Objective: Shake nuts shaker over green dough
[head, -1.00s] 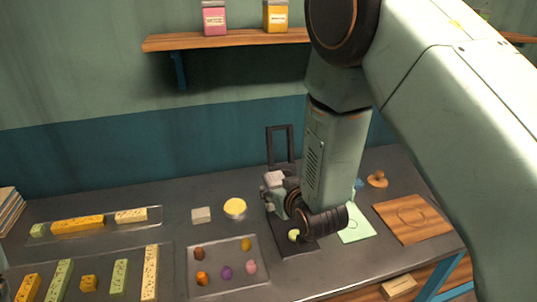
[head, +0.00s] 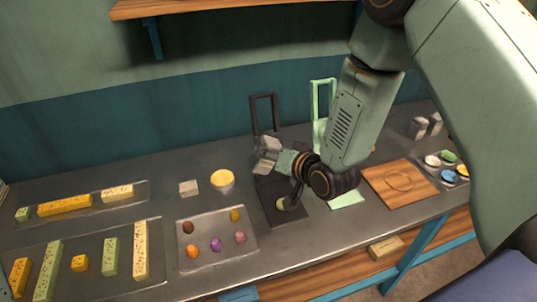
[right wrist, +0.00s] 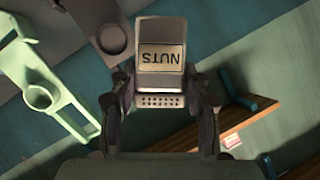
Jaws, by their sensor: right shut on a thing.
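My right gripper (head: 274,160) is shut on the nuts shaker (right wrist: 161,60), a grey box with a label reading NUTS, upside down in the right wrist view. A row of small holes shows on its end between the fingers. In the head view the shaker (head: 265,146) is a small light-grey block, tilted, above the back of a dark board. The green dough (head: 289,204) is a small pale green lump on that dark board (head: 271,215), below and slightly right of the gripper, partly hidden by my arm. My left gripper is not in view.
A dark frame (head: 264,97) and a green frame (head: 323,87) stand behind. A tray (head: 216,250) with several small coloured pieces lies left of the dark board. A wooden board (head: 400,204) and a tray of coloured bowls (head: 449,181) lie right. A wooden shelf (head: 215,8) hangs above.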

